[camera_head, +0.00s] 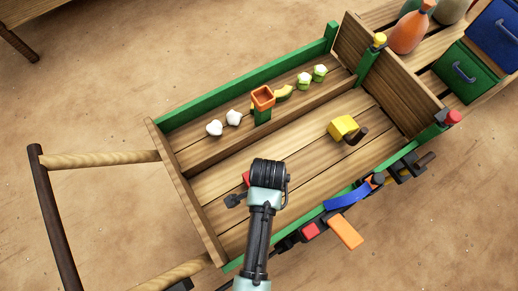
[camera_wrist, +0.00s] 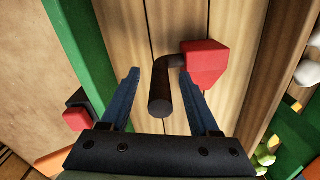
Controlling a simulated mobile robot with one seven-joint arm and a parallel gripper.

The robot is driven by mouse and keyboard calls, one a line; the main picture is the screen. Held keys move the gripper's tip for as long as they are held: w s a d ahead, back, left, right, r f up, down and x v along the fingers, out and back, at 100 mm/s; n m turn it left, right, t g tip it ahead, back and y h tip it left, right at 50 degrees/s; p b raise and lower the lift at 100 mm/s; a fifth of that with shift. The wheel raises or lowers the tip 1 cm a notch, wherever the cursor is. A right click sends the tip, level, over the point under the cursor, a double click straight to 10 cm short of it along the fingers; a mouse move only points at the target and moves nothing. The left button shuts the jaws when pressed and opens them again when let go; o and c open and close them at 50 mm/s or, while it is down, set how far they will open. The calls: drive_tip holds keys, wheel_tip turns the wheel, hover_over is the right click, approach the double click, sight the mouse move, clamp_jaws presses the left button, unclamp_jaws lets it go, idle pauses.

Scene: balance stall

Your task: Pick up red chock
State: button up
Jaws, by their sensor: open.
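The red chock (camera_wrist: 204,62) is a red block with a bent dark handle (camera_wrist: 162,90), lying on the plank floor of the cart. In the head view only a sliver of its red (camera_head: 246,178) shows beside my wrist, which hides the rest. My gripper (camera_wrist: 160,75) is open, with its blue fingers on either side of the dark handle in the wrist view. The red block is beyond the right fingertip. I see no contact, and the height gap to the handle is hard to judge.
A yellow chock (camera_head: 342,127) lies on the cart bed to the right. A wooden divider runs behind, with an orange-topped box (camera_head: 263,98) and small white and green items. The green side rail (camera_head: 340,200) is close; a blue piece and an orange piece (camera_head: 346,232) are outside it.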

clamp_jaws()
drive_tip(key=shift+r, duration=0.1)
idle(1.2)
